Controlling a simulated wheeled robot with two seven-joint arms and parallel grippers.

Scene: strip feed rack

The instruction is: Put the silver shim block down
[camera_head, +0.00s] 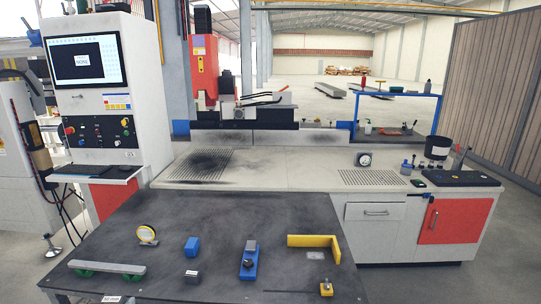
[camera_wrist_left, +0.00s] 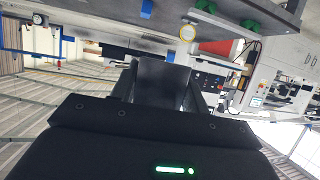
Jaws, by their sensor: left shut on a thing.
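My left gripper (camera_wrist_left: 163,90) shows in the left wrist view, its dark fingers shut on a flat-faced grey block, which looks like the silver shim block (camera_wrist_left: 163,78). The block sits between the fingers, clear of the table in that picture. In the head view I cannot make out either gripper or the held block. The dark table (camera_head: 225,215) lies in front, and its edge shows at the top of the left wrist view. My right gripper is not in view.
On the table are a grey strip on green supports (camera_head: 107,267), a yellow round gauge (camera_head: 147,234), a blue block (camera_head: 192,246), a small dark block (camera_head: 192,277), a blue fixture (camera_head: 249,265) with a grey piece, and a yellow angle (camera_head: 315,241). Bare table lies between them.

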